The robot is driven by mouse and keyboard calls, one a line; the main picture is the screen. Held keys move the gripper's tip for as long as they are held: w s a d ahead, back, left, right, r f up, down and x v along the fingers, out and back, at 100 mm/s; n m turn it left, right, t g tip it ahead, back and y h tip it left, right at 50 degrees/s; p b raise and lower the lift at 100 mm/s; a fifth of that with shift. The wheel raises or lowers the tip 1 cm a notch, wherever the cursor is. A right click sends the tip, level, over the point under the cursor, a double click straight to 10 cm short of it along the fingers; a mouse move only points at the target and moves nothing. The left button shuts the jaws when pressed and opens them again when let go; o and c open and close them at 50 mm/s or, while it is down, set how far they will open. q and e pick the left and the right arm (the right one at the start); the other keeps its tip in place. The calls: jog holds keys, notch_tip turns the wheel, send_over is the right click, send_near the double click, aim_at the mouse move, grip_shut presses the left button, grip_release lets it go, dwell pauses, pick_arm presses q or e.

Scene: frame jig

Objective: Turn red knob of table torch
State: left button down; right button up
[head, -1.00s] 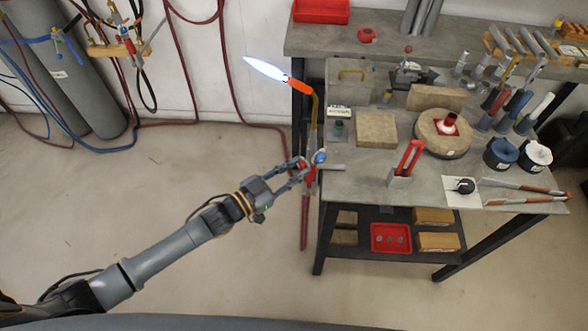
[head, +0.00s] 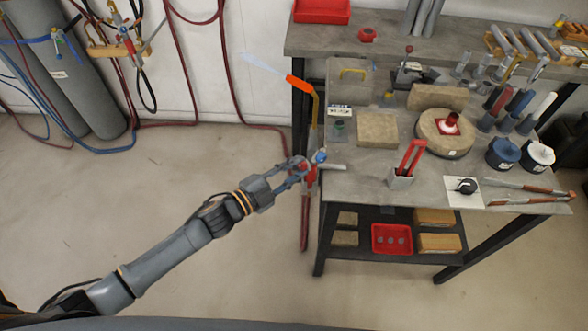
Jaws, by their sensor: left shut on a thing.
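The table torch (head: 315,112) stands at the left edge of the workbench, with a bent yellow neck and an orange tip (head: 298,82). A faint, pale blue-white flame (head: 262,65) points up and left from the tip. A blue knob (head: 320,157) shows on the torch body near the bench edge. My left gripper (head: 300,167) reaches in from the lower left and is shut at the red knob just left of the blue one. The fingers largely hide the red knob. My right gripper is not in view.
The workbench (head: 345,182) holds firebricks (head: 377,130), a round block with a red piece (head: 445,133), a red-handled tool in a holder (head: 408,160), and blue and white canisters (head: 502,153). Red hoses hang at the wall. The floor left of the bench is clear.

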pick_arm(q)
jog(key=shift+m, duration=0.6)
jog(key=c, duration=1.1)
grip_release()
jog(key=v, duration=1.2)
jog(key=shift+f, duration=0.1)
